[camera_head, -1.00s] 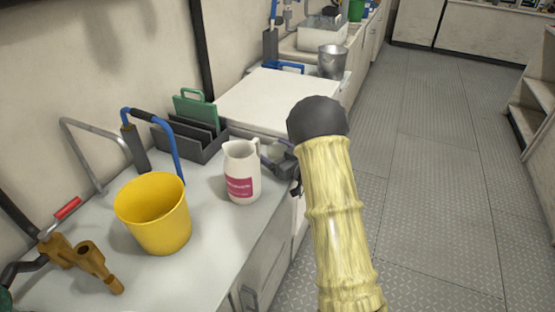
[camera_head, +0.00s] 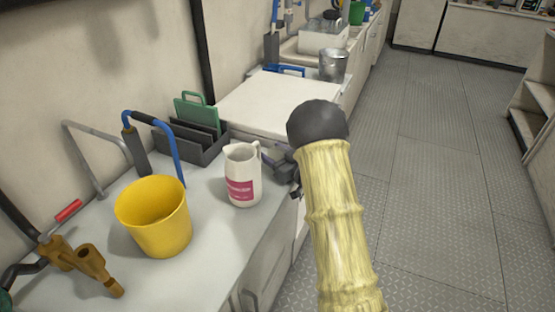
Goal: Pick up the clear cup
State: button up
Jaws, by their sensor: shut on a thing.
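My gripper (camera_head: 270,160) is small and partly hidden behind my own arm and the white jug. It is just right of the jug, at the counter's right edge. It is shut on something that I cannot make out. The white jug (camera_head: 243,172) with a pink label stands upright on the counter, its handle side towards my gripper. I cannot tell whether the gripper touches the jug.
A yellow bucket (camera_head: 155,220) stands left of the jug. Brass fittings (camera_head: 88,265) lie at the front left. A dark rack (camera_head: 195,147) holds a green board (camera_head: 197,109). The floor (camera_head: 440,170) to the right is clear.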

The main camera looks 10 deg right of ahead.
jog(key=shift+r, duration=0.1)
jog(key=shift+r+p, duration=0.1)
jog(key=shift+p, duration=0.25)
jog(key=p+v, duration=0.1)
jog(key=v, duration=1.7)
jog(key=shift+d, duration=0.1)
